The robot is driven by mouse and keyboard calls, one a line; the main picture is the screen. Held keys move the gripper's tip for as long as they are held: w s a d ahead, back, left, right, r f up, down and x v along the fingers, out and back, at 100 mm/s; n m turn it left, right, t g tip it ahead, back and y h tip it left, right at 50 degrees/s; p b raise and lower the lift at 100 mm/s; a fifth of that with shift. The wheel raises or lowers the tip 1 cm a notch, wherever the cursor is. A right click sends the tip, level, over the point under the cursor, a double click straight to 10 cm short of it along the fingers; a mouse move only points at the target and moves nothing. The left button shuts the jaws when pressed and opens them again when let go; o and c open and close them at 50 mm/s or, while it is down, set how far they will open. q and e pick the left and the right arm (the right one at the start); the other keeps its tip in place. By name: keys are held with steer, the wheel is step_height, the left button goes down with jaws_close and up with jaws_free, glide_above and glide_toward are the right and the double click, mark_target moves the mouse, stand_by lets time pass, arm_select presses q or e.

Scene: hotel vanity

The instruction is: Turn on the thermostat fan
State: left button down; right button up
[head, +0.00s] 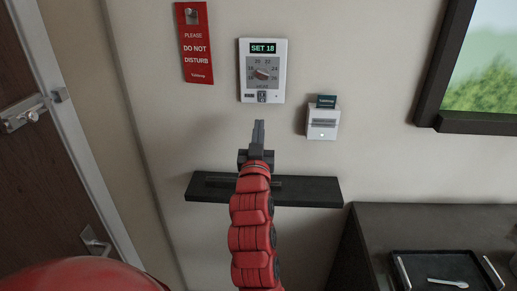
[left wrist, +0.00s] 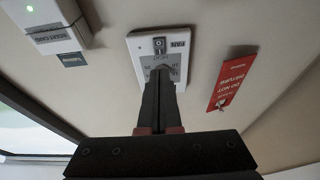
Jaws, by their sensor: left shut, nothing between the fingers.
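The white thermostat (head: 263,71) hangs on the wall, with a green display reading SET 18 and a round dial (head: 262,74) on a grey scale. A small dark switch (head: 262,96) sits at its lower edge. In the left wrist view the thermostat (left wrist: 172,45) appears upside down, with the switch (left wrist: 159,46) beside the word FAN. My left gripper (head: 259,123) is shut and empty, pointing up just below the thermostat. Its fingers (left wrist: 160,76) cover part of the thermostat's face in the wrist view; I cannot tell whether they touch it. My right gripper is out of view.
A red door sign (head: 196,43) hangs left of the thermostat, and a white key card holder (head: 322,123) is at lower right. A dark shelf (head: 313,191) juts from the wall below. A framed screen or picture (head: 483,70) is at right. A tray (head: 417,258) sits on the counter.

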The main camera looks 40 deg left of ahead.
mark_target(262, 94)
arm_select(q)
steer(key=p+x, duration=0.4)
steer(key=x, duration=0.6)
steer(key=shift+r, duration=0.2)
steer(key=shift+w, duration=0.1)
steer(key=shift+w+h, duration=0.1)
steer(key=shift+h, duration=0.2)
